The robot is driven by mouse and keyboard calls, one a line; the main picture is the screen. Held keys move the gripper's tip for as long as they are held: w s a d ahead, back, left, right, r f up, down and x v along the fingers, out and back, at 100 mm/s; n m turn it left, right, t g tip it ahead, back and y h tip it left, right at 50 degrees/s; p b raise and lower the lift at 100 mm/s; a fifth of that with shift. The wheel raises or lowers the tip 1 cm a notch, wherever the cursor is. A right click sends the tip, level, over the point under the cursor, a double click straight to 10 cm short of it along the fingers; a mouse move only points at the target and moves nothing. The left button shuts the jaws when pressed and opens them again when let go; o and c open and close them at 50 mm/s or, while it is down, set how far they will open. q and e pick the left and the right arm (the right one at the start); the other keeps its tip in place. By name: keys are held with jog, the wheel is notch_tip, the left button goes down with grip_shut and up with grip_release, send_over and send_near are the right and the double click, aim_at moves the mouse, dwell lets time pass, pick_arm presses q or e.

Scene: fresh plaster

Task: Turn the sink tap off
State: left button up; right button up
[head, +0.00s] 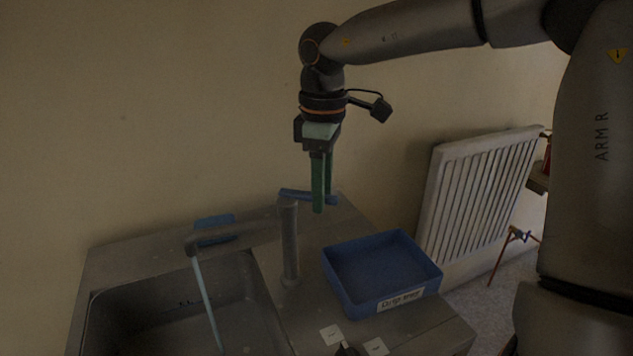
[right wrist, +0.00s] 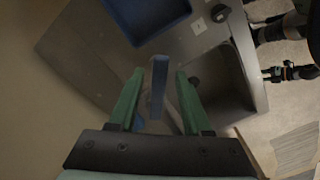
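A blue lever (head: 300,195) sits on top of the tap. My right gripper (head: 322,208) points down at the lever. In the right wrist view its two green fingers (right wrist: 158,100) are apart, with the blue lever (right wrist: 159,85) between them and gaps on both sides. At the right edge of that view, what looks like my left arm's gripper (right wrist: 268,75) is small and dark; its fingers are unclear.
A labelled blue tray (head: 385,307) stands on the counter right of the tap. A blue item (head: 215,228) lies behind the spout. White labels (head: 331,334) and a dark knob (head: 346,349) are at the front. A radiator (head: 480,190) is on the right wall.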

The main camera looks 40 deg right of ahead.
jog(key=shift+d, duration=0.1)
notch_tip(320, 180, up, 12)
jog(key=p, duration=0.9)
